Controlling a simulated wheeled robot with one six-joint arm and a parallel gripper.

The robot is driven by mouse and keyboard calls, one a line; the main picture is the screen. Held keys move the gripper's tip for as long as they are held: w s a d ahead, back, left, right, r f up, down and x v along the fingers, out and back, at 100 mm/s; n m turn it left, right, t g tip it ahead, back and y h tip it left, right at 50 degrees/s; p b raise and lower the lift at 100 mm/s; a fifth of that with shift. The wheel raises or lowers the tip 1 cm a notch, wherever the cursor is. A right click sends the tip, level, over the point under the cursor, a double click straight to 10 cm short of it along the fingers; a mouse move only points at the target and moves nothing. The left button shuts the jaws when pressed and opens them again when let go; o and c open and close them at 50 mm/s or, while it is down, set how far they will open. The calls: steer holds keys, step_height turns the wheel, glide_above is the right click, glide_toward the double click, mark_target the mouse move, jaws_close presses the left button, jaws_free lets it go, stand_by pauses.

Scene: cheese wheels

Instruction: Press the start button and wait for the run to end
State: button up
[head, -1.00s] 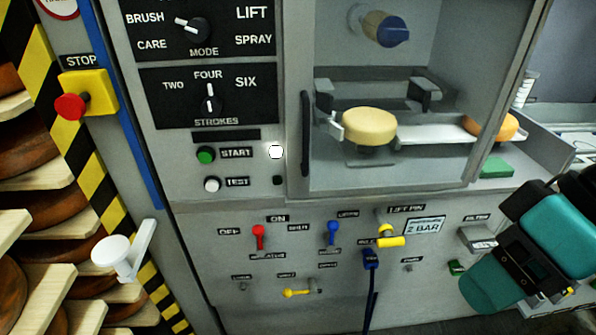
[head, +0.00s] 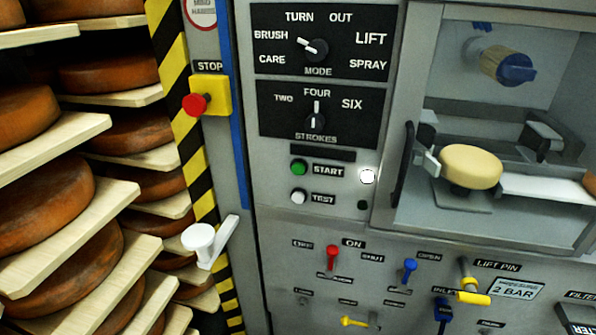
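The green start button (head: 299,167) sits on the grey machine front, left of its START label (head: 328,170). A white test button (head: 298,196) is just below it. A round lamp (head: 367,176) to the right of START shows bright white. The mode knob (head: 313,48) points up-left toward BRUSH, and the strokes knob (head: 316,114) points up at FOUR. A pale yellow cheese wheel (head: 470,167) lies in the machine's chamber at right, below a blue-capped brush roller (head: 508,65). My gripper is out of view.
A red stop button (head: 196,104) on a yellow box is left of the panel. Wooden shelves with brown cheese wheels (head: 124,76) fill the left side. A white handle (head: 203,240) juts out low. Red (head: 332,257) and blue (head: 409,270) levers sit below the panel.

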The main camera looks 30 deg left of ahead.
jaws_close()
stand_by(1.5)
